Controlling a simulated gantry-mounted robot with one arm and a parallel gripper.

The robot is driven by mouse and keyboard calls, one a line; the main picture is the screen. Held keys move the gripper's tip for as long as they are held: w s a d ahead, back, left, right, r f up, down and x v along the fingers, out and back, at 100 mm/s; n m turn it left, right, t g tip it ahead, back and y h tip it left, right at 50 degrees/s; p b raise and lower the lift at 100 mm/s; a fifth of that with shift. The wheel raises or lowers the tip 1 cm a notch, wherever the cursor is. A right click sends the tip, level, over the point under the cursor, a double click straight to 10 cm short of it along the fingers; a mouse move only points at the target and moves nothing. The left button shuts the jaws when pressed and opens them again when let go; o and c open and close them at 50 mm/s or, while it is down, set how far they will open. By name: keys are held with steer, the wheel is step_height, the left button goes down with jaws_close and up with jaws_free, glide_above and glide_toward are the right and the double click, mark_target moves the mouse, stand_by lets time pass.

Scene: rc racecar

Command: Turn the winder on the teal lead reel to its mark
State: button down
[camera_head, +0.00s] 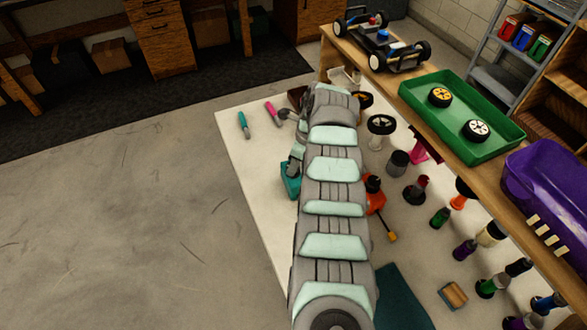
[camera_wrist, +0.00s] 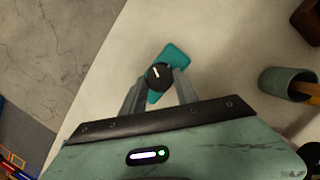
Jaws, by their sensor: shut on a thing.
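The teal lead reel (camera_wrist: 178,56) lies on the pale table in the wrist view, its black round winder (camera_wrist: 158,76) on top with a white line on it. My gripper (camera_wrist: 160,82) has its two fingers on either side of the winder and is shut on it. The mark on the reel cannot be made out. In the head view the reel (camera_head: 290,186) shows only partly at the left of my arm, which hides the rest of it.
An orange reel (camera_head: 375,195) stands just right of my arm. Several small bottles and wheels crowd the table's right side. A green tray (camera_head: 460,112) sits on the raised shelf. A grey-green cup (camera_wrist: 285,82) stands right of my gripper. Teal and pink pens (camera_head: 243,125) lie far left.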

steer(key=shift+f+n+b, duration=0.35)
steer(key=shift+n+b, duration=0.35)
steer(key=shift+b, duration=2.6)
steer(key=shift+r+b, duration=0.2)
steer(key=shift+b, duration=0.3)
steer(key=c, duration=1)
jaws_free()
steer(key=shift+r, duration=0.1)
steer(key=shift+r, duration=0.1)
steer(key=shift+a+p+v, duration=0.2)
steer(key=shift+p+v, duration=0.4)
steer(key=shift+v, duration=0.35)
steer(key=shift+a+p+v, duration=0.25)
steer(key=shift+p+v, duration=0.35)
steer(key=shift+v, duration=0.35)
steer(key=shift+a+p+v, duration=0.2)
steer(key=shift+p+v, duration=0.4)
steer(key=shift+v, duration=0.35)
steer(key=shift+w+r, duration=0.15)
